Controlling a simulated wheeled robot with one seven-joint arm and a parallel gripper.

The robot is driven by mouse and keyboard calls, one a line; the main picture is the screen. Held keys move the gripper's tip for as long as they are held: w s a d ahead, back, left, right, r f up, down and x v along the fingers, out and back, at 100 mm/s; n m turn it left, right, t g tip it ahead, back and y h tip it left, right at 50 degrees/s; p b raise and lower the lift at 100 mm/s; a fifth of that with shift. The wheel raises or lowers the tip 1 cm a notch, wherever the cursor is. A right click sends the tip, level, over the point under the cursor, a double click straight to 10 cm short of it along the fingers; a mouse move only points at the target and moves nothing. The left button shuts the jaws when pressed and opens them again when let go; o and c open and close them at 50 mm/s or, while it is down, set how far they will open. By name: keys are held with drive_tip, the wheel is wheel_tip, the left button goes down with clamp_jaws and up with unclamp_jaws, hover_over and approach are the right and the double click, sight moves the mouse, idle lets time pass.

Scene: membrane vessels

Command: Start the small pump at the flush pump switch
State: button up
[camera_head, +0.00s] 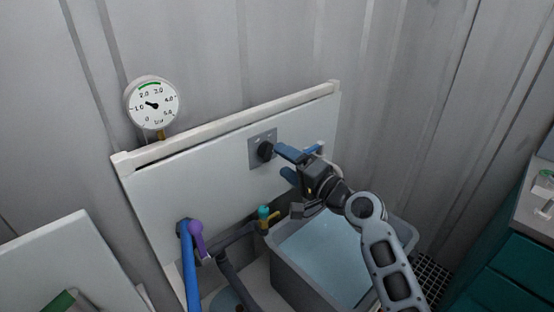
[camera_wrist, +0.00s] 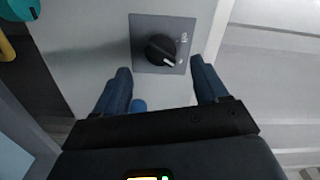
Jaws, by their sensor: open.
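The flush pump switch is a black rotary knob (camera_head: 265,151) on a grey square plate on the white panel. In the wrist view the knob (camera_wrist: 161,49) has a white pointer mark aimed to the lower right, with small markings on the plate's right side too small to read. My gripper (camera_head: 284,164) is at the panel beside the knob, with its blue fingers apart. In the wrist view the open fingers (camera_wrist: 160,80) lie below and to either side of the knob, with nothing between them. I cannot tell whether a finger touches the plate.
A round gauge (camera_head: 154,103) stands at the panel's upper left. A blue pipe (camera_head: 188,265), a purple lever (camera_head: 197,238) and a teal-topped valve (camera_head: 264,213) are lower down. A grey tub of water (camera_head: 285,275) stands below my arm. Teal drawers (camera_head: 505,245) are at the right.

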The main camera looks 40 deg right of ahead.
drive_tip(key=shift+s, duration=1.55)
drive_tip(key=s+a+f+n+g+h, duration=0.1)
drive_tip(key=s+a+f+n, duration=0.15)
drive_tip(key=s, duration=0.35)
drive_tip(key=s+a+f+n+g, duration=0.1)
drive_tip(key=s+a+f, duration=0.3)
drive_tip(key=s, duration=0.1)
drive_tip(key=s+a+f+n+g+h, duration=0.1)
drive_tip(key=s+a+f, duration=0.2)
drive_tip(key=s, duration=0.3)
drive_tip(key=s+a+r+n, duration=0.2)
drive_tip(key=s+n, duration=0.1)
drive_tip(key=s, duration=0.3)
drive_tip(key=s+a+r+n+y, duration=0.1)
drive_tip(key=s+a+r+n, duration=0.1)
drive_tip(key=s, duration=0.5)
drive_tip(key=s+a+r+n+y, duration=0.1)
drive_tip(key=s+a+r+n, duration=0.2)
drive_tip(key=s+a+n, duration=0.1)
drive_tip(key=shift+s+n, duration=0.85)
drive_tip(key=shift+s, duration=0.35)
